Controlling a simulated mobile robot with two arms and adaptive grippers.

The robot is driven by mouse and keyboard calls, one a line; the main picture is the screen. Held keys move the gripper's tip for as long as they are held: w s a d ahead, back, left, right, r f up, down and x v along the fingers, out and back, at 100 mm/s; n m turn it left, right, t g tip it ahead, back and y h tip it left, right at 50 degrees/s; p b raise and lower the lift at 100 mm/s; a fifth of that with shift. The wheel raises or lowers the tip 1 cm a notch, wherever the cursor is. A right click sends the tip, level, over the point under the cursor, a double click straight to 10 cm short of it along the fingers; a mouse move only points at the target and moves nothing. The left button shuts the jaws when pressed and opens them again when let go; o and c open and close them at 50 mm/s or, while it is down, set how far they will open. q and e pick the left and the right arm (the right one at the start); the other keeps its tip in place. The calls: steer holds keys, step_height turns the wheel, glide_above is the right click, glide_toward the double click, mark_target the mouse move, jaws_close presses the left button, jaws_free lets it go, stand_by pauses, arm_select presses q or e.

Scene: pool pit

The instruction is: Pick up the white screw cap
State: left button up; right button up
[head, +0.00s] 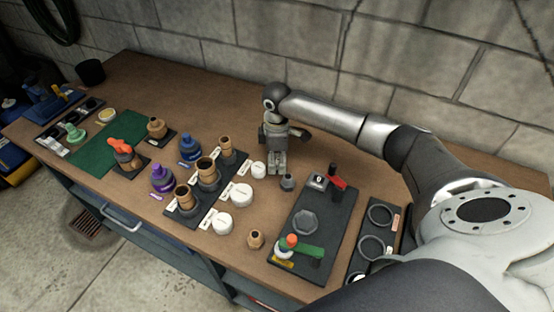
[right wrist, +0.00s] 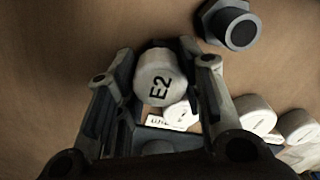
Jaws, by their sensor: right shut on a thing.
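My right gripper (head: 277,168) (right wrist: 159,75) is shut on a white screw cap (right wrist: 159,82) marked "E2". The cap sits between the two fingers in the right wrist view. In the head view the fingers point down over the bench, and the held cap is hard to make out there. Other white caps stand to the left of the gripper: a small one (head: 259,170), a larger one (head: 241,195) and another (head: 222,223). My left gripper is not in view.
A grey hex plug (head: 287,183) (right wrist: 231,24) stands close to the gripper. A dark plate (head: 330,225) with red and green levers lies to the right of it. A dark tray (head: 190,216) with brass fittings lies to the left.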

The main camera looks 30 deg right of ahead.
steer(key=o, duration=1)
steer(key=shift+f, duration=0.15)
steer(key=shift+o, duration=0.2)
